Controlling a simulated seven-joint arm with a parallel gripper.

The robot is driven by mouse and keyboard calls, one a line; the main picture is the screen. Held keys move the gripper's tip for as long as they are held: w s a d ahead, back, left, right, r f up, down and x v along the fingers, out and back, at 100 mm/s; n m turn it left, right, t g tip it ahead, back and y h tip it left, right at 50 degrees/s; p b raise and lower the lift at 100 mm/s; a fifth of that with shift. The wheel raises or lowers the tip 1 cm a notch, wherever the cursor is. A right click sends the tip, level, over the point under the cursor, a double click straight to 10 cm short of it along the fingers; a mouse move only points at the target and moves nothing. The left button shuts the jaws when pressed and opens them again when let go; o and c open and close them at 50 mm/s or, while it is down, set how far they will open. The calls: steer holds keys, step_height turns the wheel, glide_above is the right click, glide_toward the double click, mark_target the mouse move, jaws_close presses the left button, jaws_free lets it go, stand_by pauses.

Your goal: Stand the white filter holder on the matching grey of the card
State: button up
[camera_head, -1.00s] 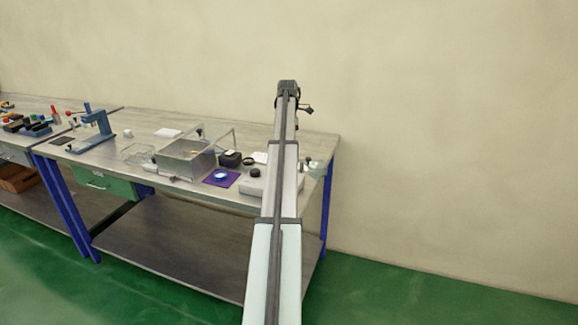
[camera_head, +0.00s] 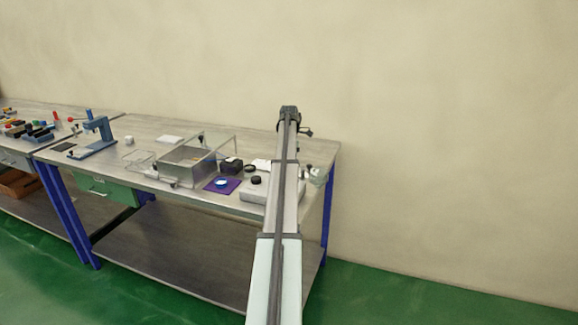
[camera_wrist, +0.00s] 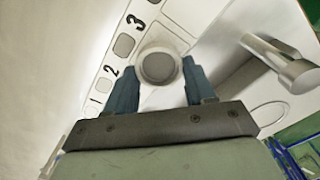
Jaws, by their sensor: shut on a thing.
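In the wrist view, my gripper (camera_wrist: 159,66) has its two blue-grey fingers on either side of the white filter holder (camera_wrist: 158,51), a round white ring with a grey disc inside. The gripper is shut on it. The white card (camera_wrist: 112,58) lies beyond the fingertips, with black numbers 1, 2 and 3 and rounded grey patches (camera_wrist: 123,45) in a slanting row. The holder appears to the right of this row. I cannot tell whether it touches the card. In the head view my arm hides the gripper and holder.
In the wrist view, a metal cylinder on a stem (camera_wrist: 290,68) stands to the right of the fingers. In the head view, an open clear-lidded box (camera_head: 183,165), a purple mat (camera_head: 232,184) and a dark block (camera_head: 231,166) stand left of my arm.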

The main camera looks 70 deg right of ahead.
steer(key=shift+f, duration=0.9)
steer(key=shift+f, duration=0.1)
steer(key=o, duration=1)
step_height(320, 180, up, 12)
steer(key=shift+r, duration=0.1)
